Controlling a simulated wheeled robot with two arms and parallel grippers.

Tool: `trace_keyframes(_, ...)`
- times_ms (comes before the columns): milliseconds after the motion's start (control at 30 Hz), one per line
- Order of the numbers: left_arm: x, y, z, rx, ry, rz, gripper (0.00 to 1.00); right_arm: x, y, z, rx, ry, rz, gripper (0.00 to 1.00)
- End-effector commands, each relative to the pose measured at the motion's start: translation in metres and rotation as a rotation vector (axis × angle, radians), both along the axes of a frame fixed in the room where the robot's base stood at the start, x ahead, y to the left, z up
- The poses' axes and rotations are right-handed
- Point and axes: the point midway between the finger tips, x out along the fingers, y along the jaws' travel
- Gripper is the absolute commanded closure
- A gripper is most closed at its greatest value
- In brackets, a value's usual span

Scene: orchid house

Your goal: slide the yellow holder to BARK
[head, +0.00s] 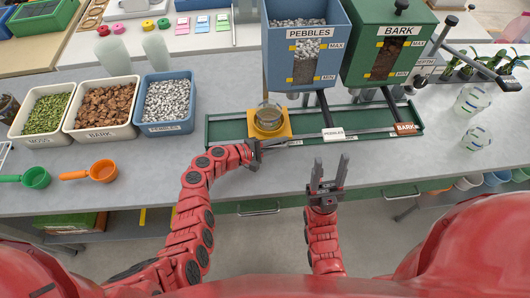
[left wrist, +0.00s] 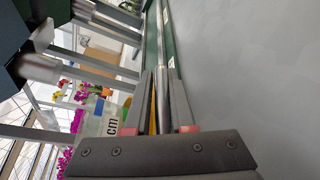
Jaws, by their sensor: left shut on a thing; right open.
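The yellow holder (head: 285,126) sits on the left part of the green rail tray (head: 222,131). A clear glass cup (head: 268,116) stands in it. My left gripper (head: 258,148) is at the holder's near left side, shut on its edge; in the left wrist view a yellow strip (left wrist: 153,118) shows between the fingers (left wrist: 160,105). My right gripper (head: 328,172) is open and empty in front of the bench.
The blue PEBBLES hopper (head: 305,40) stands behind the rail's middle. Bins of moss (head: 42,112), bark (head: 102,106) and pebbles (head: 167,102) stand at left with green and orange scoops. Clear cups (head: 472,99) stand at right. The bench front is largely clear.

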Motion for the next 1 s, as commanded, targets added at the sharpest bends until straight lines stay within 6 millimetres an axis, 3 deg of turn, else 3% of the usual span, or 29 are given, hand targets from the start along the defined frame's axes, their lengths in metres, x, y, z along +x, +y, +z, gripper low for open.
trace_keyframes(33,-0.006,-0.016,-0.009,0.003,0.014,-0.017,1.00,0.000,0.000,-0.005,0.000,0.000,0.000,0.50)
trace_keyframes(367,-0.007,-0.108,-0.013,0.005,0.014,-0.019,1.00,0.000,0.000,-0.033,0.000,0.000,0.000,0.50)
trace_keyframes(600,-0.007,-0.174,-0.017,0.006,0.012,-0.021,1.00,0.000,0.000,-0.072,0.000,0.000,0.000,0.50)
trace_keyframes(1000,-0.007,-0.255,-0.018,0.014,0.008,-0.019,1.00,0.000,0.001,-0.139,0.000,0.000,0.000,0.50)
